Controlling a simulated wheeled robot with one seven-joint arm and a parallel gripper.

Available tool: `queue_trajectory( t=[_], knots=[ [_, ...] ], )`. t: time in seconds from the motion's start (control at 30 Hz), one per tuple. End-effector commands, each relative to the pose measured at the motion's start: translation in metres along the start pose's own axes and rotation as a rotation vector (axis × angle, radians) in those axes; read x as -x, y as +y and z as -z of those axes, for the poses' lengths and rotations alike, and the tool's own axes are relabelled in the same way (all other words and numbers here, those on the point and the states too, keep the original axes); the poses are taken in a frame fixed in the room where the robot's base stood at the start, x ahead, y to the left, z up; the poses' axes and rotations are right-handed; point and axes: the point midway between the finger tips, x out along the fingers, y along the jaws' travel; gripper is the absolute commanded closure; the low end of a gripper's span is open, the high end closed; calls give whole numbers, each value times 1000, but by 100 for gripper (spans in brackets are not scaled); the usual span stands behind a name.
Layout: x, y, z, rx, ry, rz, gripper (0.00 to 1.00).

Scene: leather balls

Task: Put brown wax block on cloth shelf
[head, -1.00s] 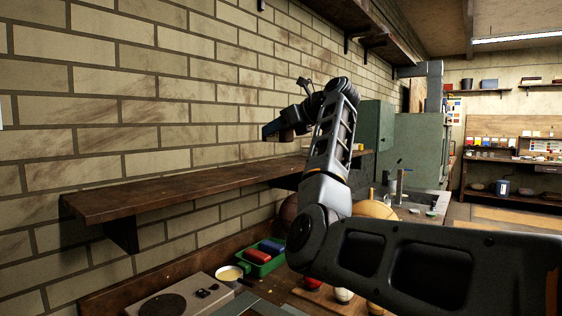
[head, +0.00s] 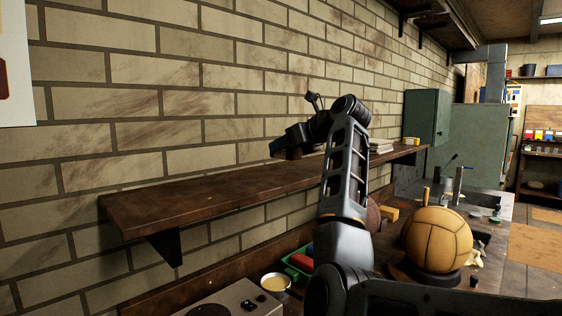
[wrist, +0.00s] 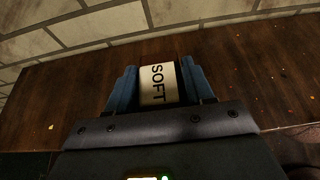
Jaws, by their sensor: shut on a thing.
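My gripper (head: 284,148) is shut on a block, which shows as a small dark brown piece (head: 294,153) under the fingers in the head view. In the wrist view the block's face (wrist: 158,85) is cream with the word SOFT, between my blue fingers (wrist: 160,88). The long brown wooden shelf (head: 190,203) runs along the brick wall. My gripper is above it in the picture, and the shelf's dark top (wrist: 50,95) lies below the fingers in the wrist view. I cannot tell the exact gap.
A pale stack (head: 381,146) and a small yellow thing (head: 410,140) are at the shelf's far end. Its near part is clear. Below are a tan leather ball (head: 437,240), a green tray (head: 296,266) and a cream-filled bowl (head: 275,282).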

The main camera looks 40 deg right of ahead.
Motion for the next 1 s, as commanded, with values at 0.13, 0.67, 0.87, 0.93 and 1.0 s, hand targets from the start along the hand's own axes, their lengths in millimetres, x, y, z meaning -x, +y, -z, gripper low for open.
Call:
queue_trajectory(
  t=[0.13,0.67,0.87,0.93,1.0],
  knots=[
    [-10,16,6,1,0,0,84],
    [-27,19,45,0,-1,1,84],
    [-28,19,46,0,-1,1,84],
    [-28,19,48,-1,-1,1,84],
    [-29,19,48,-1,0,1,44]
  ],
)
